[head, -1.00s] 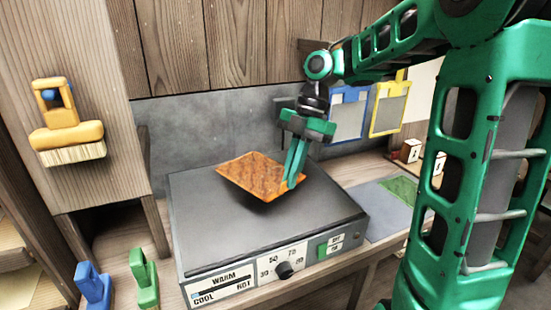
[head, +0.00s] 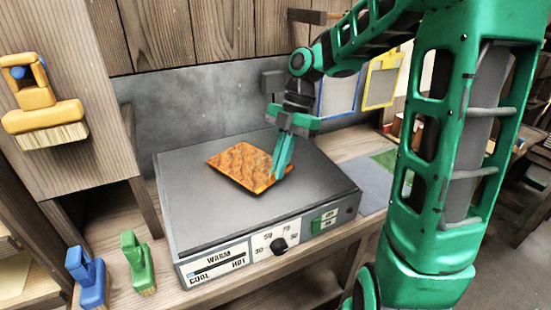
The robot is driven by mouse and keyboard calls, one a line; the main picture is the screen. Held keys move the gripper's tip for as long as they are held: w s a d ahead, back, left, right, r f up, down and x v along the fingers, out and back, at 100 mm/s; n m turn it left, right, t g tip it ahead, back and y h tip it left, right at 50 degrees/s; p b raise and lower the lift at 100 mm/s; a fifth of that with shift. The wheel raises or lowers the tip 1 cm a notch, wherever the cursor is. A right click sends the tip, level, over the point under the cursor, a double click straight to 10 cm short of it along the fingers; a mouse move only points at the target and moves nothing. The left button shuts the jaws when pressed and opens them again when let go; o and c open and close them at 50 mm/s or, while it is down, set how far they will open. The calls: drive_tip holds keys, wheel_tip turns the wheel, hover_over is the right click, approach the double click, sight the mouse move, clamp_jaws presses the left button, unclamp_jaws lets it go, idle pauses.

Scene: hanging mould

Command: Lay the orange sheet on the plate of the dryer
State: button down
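The orange sheet (head: 240,163) is a mottled rectangle, close over or on the middle of the dryer's grey plate (head: 195,205). A dark strip shows under its front edge; I cannot tell whether it lies fully flat. The dryer (head: 250,252) is a grey box with a dial, a WARM display and a green switch on its front. My gripper (head: 281,172) points down at the sheet's right edge. Its green fingers are close together and appear shut on that edge.
A yellow brush (head: 40,110) hangs on the wooden panel at left. Blue (head: 88,280) and green (head: 138,264) brushes stand left of the dryer. Blue (head: 337,96) and yellow (head: 381,80) frames hang behind at right. The plate around the sheet is clear.

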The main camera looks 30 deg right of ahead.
drive_tip(key=shift+f, duration=0.35)
idle(0.3)
drive_tip(key=c, duration=1.9)
unclamp_jaws()
drive_tip(key=v, duration=1)
drive_tip(key=shift+w+d+r, duration=0.1)
drive_tip(key=shift+d+r, duration=0.05)
drive_tip(key=shift+r, duration=0.1)
